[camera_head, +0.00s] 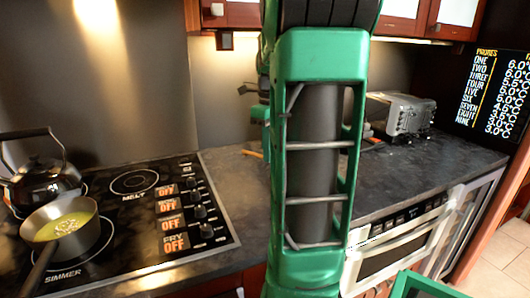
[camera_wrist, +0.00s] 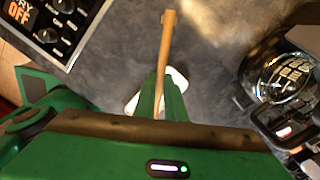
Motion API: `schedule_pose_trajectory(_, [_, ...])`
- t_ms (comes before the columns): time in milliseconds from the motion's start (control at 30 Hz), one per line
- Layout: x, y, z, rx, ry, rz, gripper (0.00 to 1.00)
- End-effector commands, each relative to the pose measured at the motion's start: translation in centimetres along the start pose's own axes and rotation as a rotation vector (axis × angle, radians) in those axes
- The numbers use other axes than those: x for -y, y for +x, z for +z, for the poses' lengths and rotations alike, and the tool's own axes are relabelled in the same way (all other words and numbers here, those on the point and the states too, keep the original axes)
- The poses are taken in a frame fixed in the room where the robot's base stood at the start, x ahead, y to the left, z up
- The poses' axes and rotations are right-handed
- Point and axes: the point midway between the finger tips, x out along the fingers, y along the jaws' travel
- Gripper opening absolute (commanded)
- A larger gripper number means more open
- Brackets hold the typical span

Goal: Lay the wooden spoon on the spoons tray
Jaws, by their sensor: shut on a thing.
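The wooden spoon (camera_wrist: 167,38) shows in the wrist view as a long pale brown handle running up from between my fingers. My gripper (camera_wrist: 161,82) is shut on it, with the green fingers on either side. The spoon's lower part is hidden by the fingers and gripper body. A white piece, likely the spoons tray (camera_wrist: 179,78), shows beneath and on both sides of the fingers on the dark counter. Whether the spoon touches it I cannot tell. In the head view my green arm hides the gripper and tray; a small wooden tip (camera_head: 252,154) shows left of the arm.
The cooktop (camera_head: 140,225) is at the left, with a kettle (camera_head: 45,182) and a pot (camera_head: 62,225) of yellowish liquid. A silver toaster oven (camera_head: 398,114) stands at the back right. In the wrist view a dark glass appliance (camera_wrist: 272,78) stands at the right.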

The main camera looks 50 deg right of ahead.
Motion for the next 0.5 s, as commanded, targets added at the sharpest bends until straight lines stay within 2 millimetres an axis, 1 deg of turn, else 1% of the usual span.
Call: schedule_pose_trajectory(500, [-0.1,4.0,0.0,-0.001,-0.001,0.002,0.0])
